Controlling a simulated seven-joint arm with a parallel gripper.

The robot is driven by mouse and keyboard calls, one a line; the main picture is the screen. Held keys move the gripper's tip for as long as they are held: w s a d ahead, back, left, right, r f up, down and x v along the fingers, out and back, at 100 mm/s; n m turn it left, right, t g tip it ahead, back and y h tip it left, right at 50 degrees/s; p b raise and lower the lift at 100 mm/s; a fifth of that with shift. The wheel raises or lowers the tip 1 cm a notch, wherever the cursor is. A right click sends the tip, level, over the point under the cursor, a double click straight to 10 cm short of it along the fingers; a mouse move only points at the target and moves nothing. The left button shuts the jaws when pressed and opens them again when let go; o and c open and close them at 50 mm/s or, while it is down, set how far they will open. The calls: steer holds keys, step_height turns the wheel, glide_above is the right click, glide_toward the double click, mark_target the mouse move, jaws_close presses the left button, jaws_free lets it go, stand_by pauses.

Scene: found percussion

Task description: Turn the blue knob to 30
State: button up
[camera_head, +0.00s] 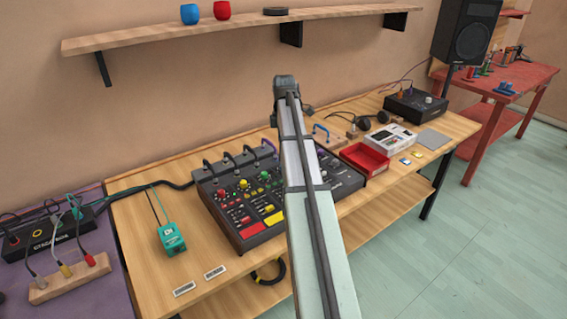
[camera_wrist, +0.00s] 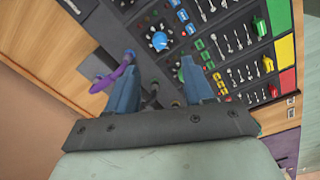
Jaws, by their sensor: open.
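The blue knob (camera_wrist: 160,41) shows in the wrist view on the dark mixer panel (camera_wrist: 205,55), with a pale scale around it. Its number marks are too small to read. My gripper (camera_wrist: 160,70) is open and empty, its two blue-grey fingers pointing at the panel. The knob lies beyond the fingertips, between their lines in the picture, and I see no contact. In the head view, my arm crosses the mixer (camera_head: 245,210). It hides my fingers there, and I cannot make out the blue knob.
A purple cable (camera_wrist: 108,80) plugs in close by the left finger in the wrist view. A green knob (camera_wrist: 181,74) is by the right finger. Sliders and coloured buttons crowd the panel. A red tray (camera_head: 365,158) stands right of the mixer, a teal box (camera_head: 172,239) left.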

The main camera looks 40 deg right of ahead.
steer(key=f, duration=0.9)
steer(key=shift+w+d+f, duration=0.15)
steer(key=shift+w+f, duration=0.05)
steer(key=shift+f, duration=0.15)
jaws_close()
